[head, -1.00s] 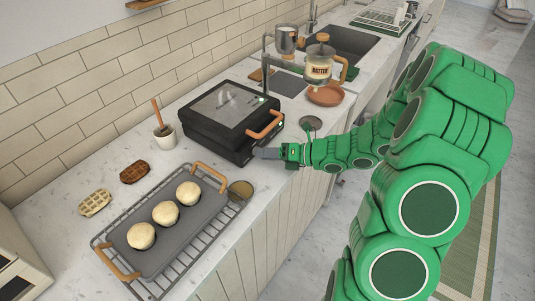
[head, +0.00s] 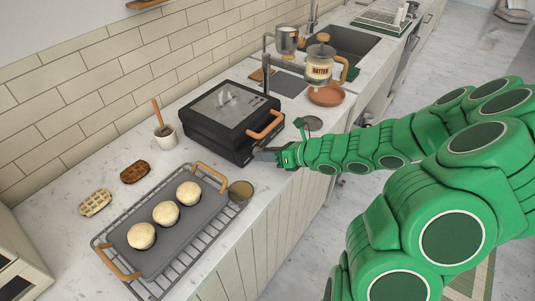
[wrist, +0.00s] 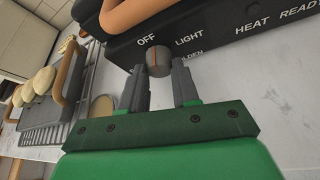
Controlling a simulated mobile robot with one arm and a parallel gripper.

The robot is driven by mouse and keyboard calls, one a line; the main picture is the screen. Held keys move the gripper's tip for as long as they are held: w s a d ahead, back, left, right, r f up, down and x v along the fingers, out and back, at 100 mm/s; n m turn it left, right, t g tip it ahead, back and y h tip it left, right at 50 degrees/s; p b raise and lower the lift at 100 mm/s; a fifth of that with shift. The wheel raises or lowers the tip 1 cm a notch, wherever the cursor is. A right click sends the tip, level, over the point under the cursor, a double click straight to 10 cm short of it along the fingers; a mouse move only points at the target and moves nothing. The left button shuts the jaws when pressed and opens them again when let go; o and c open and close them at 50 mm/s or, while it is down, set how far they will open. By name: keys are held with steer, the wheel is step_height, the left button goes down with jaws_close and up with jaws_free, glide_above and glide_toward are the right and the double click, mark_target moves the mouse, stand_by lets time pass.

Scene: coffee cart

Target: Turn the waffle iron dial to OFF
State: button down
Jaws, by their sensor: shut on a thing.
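The black waffle iron (head: 215,135) stands on the counter with its lid down and an orange handle in front. Its grey dial (wrist: 158,62) is on the front panel in the wrist view, with an orange mark pointing up, close to the OFF label (wrist: 146,40). LIGHT is printed to the right of OFF, and a partly hidden word ending in LDEN is lower right. My gripper (wrist: 158,78) is shut on the dial, one finger on each side.
A tray with three round dough pieces (head: 165,216) sits on a wire rack to the left. Two waffles (head: 135,172) and a cup with a brush (head: 165,137) lie behind.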

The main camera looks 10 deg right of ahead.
steer(key=shift+a+n+t+h, duration=0.1)
steer(key=shift+n+t+h, duration=0.3)
steer(key=shift+n, duration=0.3)
stand_by(0.4)
steer(key=c, duration=1.1)
jaws_free()
steer(key=shift+m, duration=0.4)
